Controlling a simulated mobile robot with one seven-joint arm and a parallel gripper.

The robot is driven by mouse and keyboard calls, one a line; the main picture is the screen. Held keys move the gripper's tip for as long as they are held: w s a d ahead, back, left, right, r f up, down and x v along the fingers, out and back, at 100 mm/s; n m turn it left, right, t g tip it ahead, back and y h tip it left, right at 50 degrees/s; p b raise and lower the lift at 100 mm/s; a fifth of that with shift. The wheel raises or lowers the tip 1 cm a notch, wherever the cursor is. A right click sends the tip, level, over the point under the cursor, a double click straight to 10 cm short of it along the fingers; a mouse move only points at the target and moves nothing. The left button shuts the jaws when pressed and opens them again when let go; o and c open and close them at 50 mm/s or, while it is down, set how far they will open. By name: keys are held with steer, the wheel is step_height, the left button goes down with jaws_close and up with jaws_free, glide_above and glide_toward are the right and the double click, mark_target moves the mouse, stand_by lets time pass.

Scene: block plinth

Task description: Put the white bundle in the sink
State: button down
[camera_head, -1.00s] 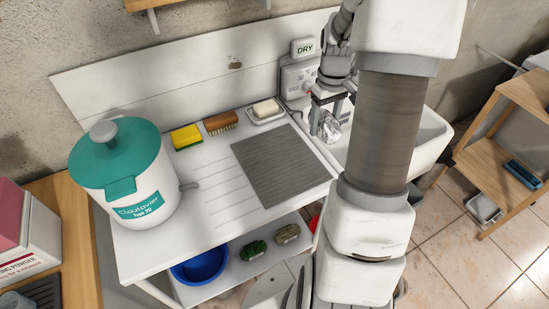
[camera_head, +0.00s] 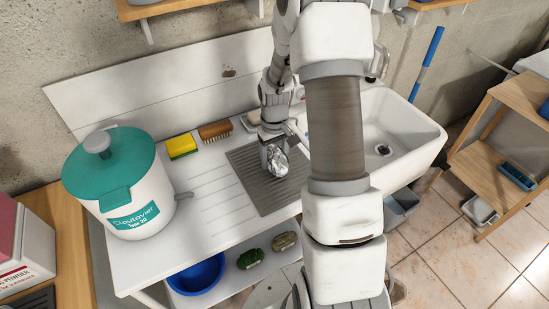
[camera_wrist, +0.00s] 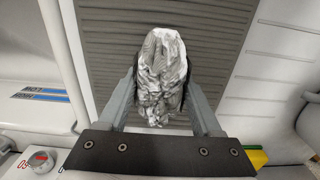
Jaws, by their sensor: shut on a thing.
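The white bundle (camera_head: 277,162) is a crumpled, silvery-white wrapped packet. My gripper (camera_head: 270,148) is shut on it and holds it over the ribbed grey mat (camera_head: 243,160) on the white draining top. In the wrist view the bundle (camera_wrist: 160,70) sits between my two fingers, with the mat (camera_wrist: 210,60) behind it. I cannot tell how high it is above the mat. The white sink (camera_head: 420,139) is to the right of the bundle, its basin empty around the drain. My arm hides the sink's left part.
A teal-lidded white canister (camera_head: 115,180) stands at left. A yellow sponge (camera_head: 181,146), a brush (camera_head: 215,130) and a soap dish (camera_head: 250,121) line the back. A blue basin (camera_head: 197,273) and two small bundles, green (camera_head: 250,259) and beige (camera_head: 285,241), lie on the shelf below.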

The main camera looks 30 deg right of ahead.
steer(key=shift+f, duration=0.25)
steer(key=shift+f, duration=0.1)
steer(key=shift+f, duration=0.15)
steer(key=shift+c, duration=0.3)
jaws_free()
steer(key=shift+r, duration=0.2)
